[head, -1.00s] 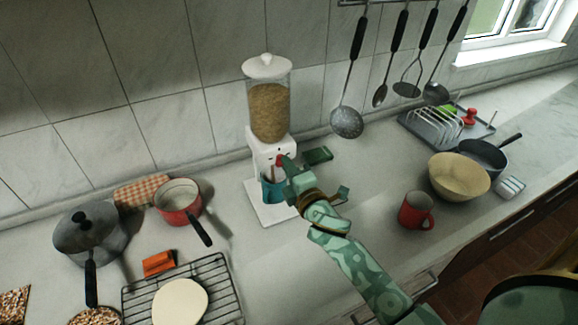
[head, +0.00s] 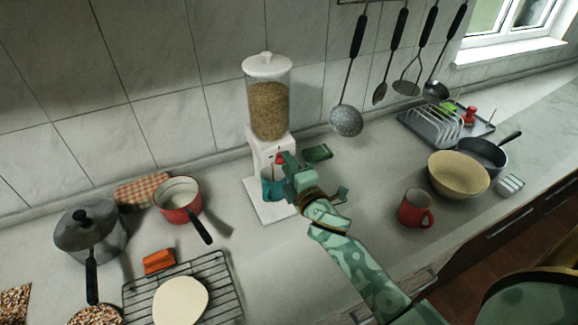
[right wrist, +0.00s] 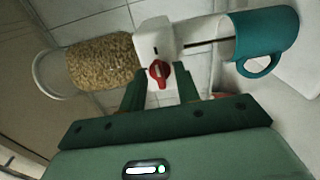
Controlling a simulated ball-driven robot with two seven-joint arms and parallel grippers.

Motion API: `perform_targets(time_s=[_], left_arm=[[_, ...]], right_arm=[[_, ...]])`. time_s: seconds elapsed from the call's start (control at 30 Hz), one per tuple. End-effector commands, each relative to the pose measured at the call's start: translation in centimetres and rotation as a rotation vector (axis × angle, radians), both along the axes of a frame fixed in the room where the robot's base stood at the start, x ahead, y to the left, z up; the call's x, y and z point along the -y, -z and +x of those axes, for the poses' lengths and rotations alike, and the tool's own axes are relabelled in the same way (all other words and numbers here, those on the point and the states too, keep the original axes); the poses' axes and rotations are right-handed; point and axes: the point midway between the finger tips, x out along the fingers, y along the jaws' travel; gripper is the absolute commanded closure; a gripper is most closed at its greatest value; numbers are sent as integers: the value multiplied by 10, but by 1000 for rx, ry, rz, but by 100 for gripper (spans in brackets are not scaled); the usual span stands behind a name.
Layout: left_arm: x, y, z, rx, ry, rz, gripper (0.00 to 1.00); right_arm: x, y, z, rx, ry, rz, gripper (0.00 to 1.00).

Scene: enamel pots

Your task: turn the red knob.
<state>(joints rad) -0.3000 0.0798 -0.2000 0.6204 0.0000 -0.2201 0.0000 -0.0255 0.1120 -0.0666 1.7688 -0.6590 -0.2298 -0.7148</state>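The red knob (head: 279,158) is on the front of the white dispenser (head: 283,145), which has a clear hopper of grain (head: 269,108). My right gripper (head: 285,163) is at the knob. In the right wrist view the knob (right wrist: 158,73) lies between the two green fingers, with a gap visible on each side, so the gripper looks open. A teal mug (right wrist: 268,42) stands below the spout; in the head view the mug (head: 268,190) is partly hidden by my gripper. A thin brown streak joins spout and mug; I cannot tell if it is grain. My left gripper is out of view.
A red saucepan (head: 179,200), a grey lidded pot (head: 88,238) and a wire rack (head: 222,283) are to the left. A red mug (head: 414,209), a cream bowl (head: 458,176) and a dish rack (head: 445,125) are to the right. A green box (head: 318,153) lies beside the dispenser.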

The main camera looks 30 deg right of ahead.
Motion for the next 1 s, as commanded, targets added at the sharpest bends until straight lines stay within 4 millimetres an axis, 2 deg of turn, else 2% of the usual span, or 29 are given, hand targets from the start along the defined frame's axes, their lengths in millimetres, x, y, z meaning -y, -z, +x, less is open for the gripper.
perform_targets(time_s=[0.17, 0.27, 0.7, 0.83, 1.0], left_arm=[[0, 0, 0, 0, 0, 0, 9], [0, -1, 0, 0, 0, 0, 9], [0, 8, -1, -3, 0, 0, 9], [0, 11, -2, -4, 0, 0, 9], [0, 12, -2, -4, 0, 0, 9]], right_arm=[[0, 0, -5, 1, -1, 0, 68], [-1, 0, -19, -1, -1, 1, 68], [-8, 2, -131, -3, 1, 1, 68], [-9, 2, -151, -3, 1, 2, 68], [-9, 0, -162, 0, 0, 0, 68]])
